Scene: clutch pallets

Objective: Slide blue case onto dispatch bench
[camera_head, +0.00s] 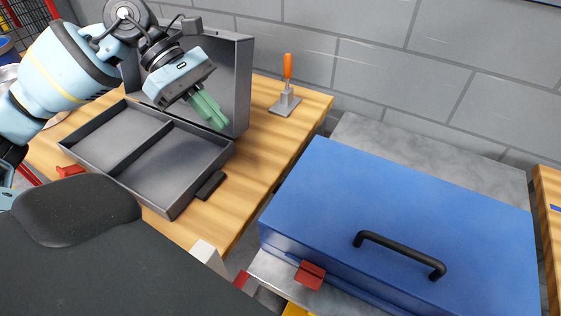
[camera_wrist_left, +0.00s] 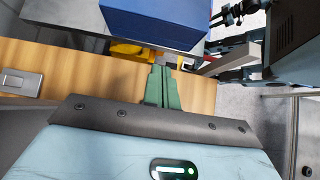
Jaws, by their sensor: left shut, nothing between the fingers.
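The blue case (camera_head: 400,210) lies closed and flat on a grey metal surface (camera_head: 430,145) at the right of the head view. Its black handle (camera_head: 400,252) is on the lid, and a red latch (camera_head: 310,274) is at its near edge. The case also shows at the top of the left wrist view (camera_wrist_left: 155,22). My left gripper (camera_head: 212,115), with green fingers, is shut and empty above the wooden bench, left of the case and apart from it. Its fingers also show in the left wrist view (camera_wrist_left: 160,80). My right gripper is not seen. I cannot tell which bench is the dispatch bench.
A wooden bench (camera_head: 262,160) stands at the left, with an open grey case (camera_head: 150,160) on it. A trowel-like tool with an orange handle (camera_head: 287,68) stands near its back edge. Another wooden surface (camera_head: 546,195) shows at the far right. A grey block wall (camera_head: 400,60) closes the back.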

